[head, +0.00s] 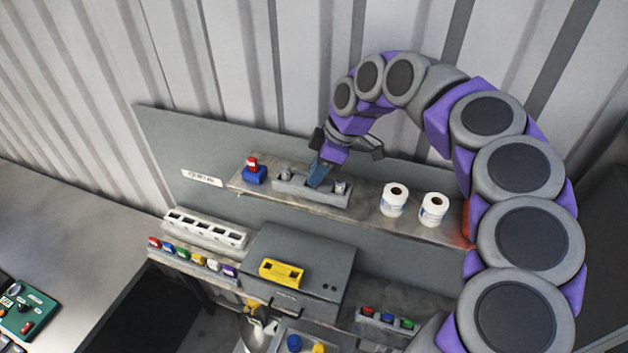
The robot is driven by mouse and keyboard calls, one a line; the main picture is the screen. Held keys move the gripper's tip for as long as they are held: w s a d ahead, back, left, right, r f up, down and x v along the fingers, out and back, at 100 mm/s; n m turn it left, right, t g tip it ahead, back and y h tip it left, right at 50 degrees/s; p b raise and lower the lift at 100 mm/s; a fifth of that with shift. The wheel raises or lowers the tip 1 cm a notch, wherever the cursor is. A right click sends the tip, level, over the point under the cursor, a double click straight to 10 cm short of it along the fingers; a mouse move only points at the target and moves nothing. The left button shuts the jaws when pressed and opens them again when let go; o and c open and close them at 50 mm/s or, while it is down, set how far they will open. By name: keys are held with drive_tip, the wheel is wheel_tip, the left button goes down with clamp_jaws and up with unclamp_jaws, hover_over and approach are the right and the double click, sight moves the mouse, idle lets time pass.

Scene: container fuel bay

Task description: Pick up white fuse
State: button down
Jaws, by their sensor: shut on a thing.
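Two white cylinders with dark centres stand upright on the grey shelf, a left one (394,200) and a right one (433,209); they look like the white fuses. My gripper (321,166) is left of them, above a long grey holder (312,191) on the same shelf. It is shut on a blue-grey piece (318,175) that rises tilted from the middle of the holder. The lower end of this piece seems to be in the holder, but the contact is too small to tell. My gripper is apart from both white cylinders.
A red and blue button (253,171) stands left of the holder. Below are a white slotted strip (206,228), a row of coloured plugs (190,256) and a grey box (297,262) with a yellow block (282,272). The corrugated wall (250,70) is close behind.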

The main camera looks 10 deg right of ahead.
drive_tip(key=shift+a+r, duration=0.1)
drive_tip(key=shift+a, duration=0.25)
drive_tip(key=shift+w+d+r+b, duration=0.15)
drive_tip(key=shift+r+b, duration=0.35)
drive_tip(key=shift+r, duration=1.2)
drive_tip(key=s+a+r+b, duration=0.2)
drive_tip(key=s+a+b, duration=0.35)
drive_tip(key=s, duration=0.85)
wheel_tip(320, 180, up, 6)
drive_tip(key=a+p, duration=0.1)
drive_tip(key=p, duration=0.5)
drive_tip(key=shift+s+a, duration=0.25)
drive_tip(key=shift+s, duration=0.05)
